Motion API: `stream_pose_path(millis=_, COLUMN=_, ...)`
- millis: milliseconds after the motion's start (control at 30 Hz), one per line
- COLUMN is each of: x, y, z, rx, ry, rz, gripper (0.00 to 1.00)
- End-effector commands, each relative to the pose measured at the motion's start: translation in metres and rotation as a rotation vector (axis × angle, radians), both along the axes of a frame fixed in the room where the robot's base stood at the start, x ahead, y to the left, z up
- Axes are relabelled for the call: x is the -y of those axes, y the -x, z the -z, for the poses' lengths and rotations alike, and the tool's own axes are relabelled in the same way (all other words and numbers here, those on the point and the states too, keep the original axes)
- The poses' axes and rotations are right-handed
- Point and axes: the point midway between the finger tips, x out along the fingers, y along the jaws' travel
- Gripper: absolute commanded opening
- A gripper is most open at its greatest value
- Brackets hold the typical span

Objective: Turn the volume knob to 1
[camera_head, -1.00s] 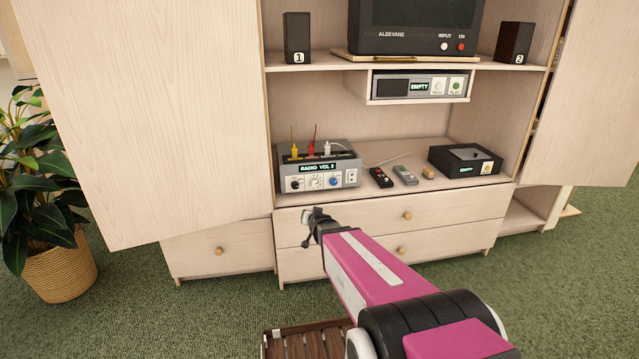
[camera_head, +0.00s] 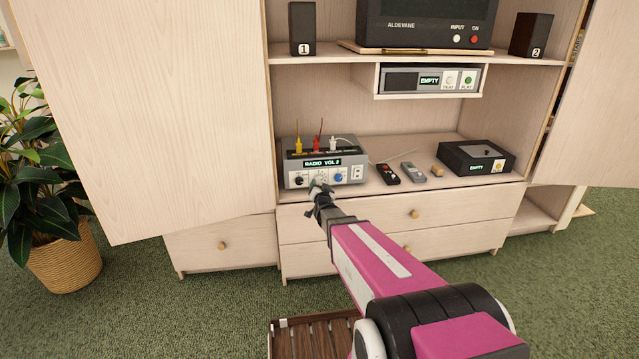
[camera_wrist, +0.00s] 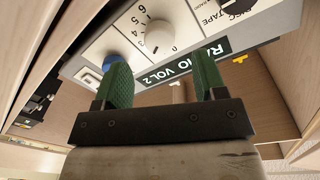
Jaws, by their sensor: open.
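The grey receiver (camera_head: 350,174) stands on the cabinet shelf, its display (camera_head: 322,162) reading "RADIO VOL 2". The white volume knob (camera_wrist: 158,43), in a dial numbered from 0, shows in the wrist view; in the head view my gripper partly covers it. My gripper (camera_head: 320,186) is just in front of the receiver's front panel, open and empty. In the wrist view, its green fingers (camera_wrist: 161,76) are spread, with the knob ahead in the gap between them. I see no contact with the knob.
A black selector knob (camera_head: 297,180) is on the other side. Colored plugs (camera_head: 319,141) stand on top.

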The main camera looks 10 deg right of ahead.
Motion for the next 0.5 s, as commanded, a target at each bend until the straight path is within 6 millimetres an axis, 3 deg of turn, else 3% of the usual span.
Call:
stream_pose_path(millis=33, x=0.001, y=-0.014, z=0.002, rx=0.0, ry=0.0, rz=0.0, gripper=0.65)
stream_pose_path(millis=200, x=0.002, y=-0.039, z=0.001, rx=-0.001, ry=0.0, rz=0.0, gripper=0.65)
stream_pose_path(millis=500, x=0.003, y=-0.049, z=0.0, rx=-0.001, ry=0.001, rz=0.0, gripper=0.65)
